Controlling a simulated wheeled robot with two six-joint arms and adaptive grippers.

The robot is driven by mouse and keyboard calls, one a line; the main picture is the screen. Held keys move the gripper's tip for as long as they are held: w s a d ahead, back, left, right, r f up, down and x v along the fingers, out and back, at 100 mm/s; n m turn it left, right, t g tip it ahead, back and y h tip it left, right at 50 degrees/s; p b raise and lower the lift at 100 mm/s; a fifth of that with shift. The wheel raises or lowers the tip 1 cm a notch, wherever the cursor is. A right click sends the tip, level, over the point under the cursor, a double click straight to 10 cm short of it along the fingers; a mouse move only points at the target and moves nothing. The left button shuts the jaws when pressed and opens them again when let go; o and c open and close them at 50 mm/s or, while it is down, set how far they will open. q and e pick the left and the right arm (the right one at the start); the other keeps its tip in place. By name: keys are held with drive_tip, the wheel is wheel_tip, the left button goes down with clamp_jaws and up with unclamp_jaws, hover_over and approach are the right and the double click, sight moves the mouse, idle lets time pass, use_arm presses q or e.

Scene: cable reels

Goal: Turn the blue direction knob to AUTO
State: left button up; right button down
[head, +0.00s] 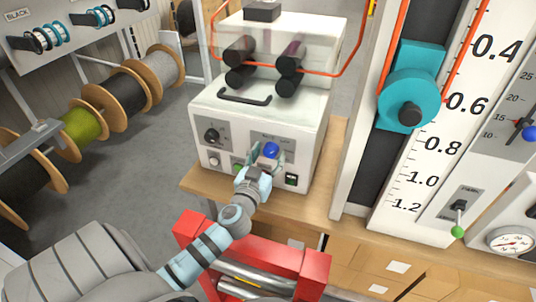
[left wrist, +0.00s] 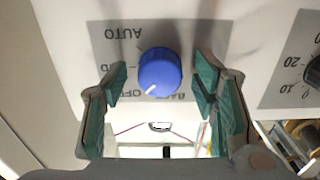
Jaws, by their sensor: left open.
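The blue direction knob (head: 271,150) is on the front panel of the white machine (head: 225,116). In the left wrist view the blue knob (left wrist: 160,70) shows upside down with its lettering. Its white pointer mark is at the lower left, towards the OFF lettering (left wrist: 127,94). The AUTO lettering (left wrist: 118,32) is at the upper left. My left gripper (head: 263,158) is open in front of the knob. Its green-padded fingers (left wrist: 160,88) stand on either side of the knob, with gaps showing. I cannot tell how far the fingertips reach along it. My right gripper is out of view.
A black knob (head: 211,136) is on the panel left of the blue one. A green button (head: 238,168) and a dark switch (head: 291,180) are below. A red frame (head: 312,268) stands in front of the wooden bench (head: 225,200).

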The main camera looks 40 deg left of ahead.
use_arm(q)
drive_tip(key=shift+c, duration=0.3)
drive_tip(key=c, duration=1.1)
drive_tip(key=shift+m, duration=0.3)
drive_tip(key=m, duration=0.8)
drive_tip(key=shift+a, duration=0.1)
drive_tip(key=m, duration=0.4)
drive_tip(key=shift+r+m+p, duration=0.1)
drive_tip(key=shift+m+p, duration=0.2)
drive_tip(key=shift+p, duration=0.05)
drive_tip(key=m+p, duration=0.1)
drive_tip(key=m, duration=0.3)
drive_tip(key=shift+m, duration=0.3)
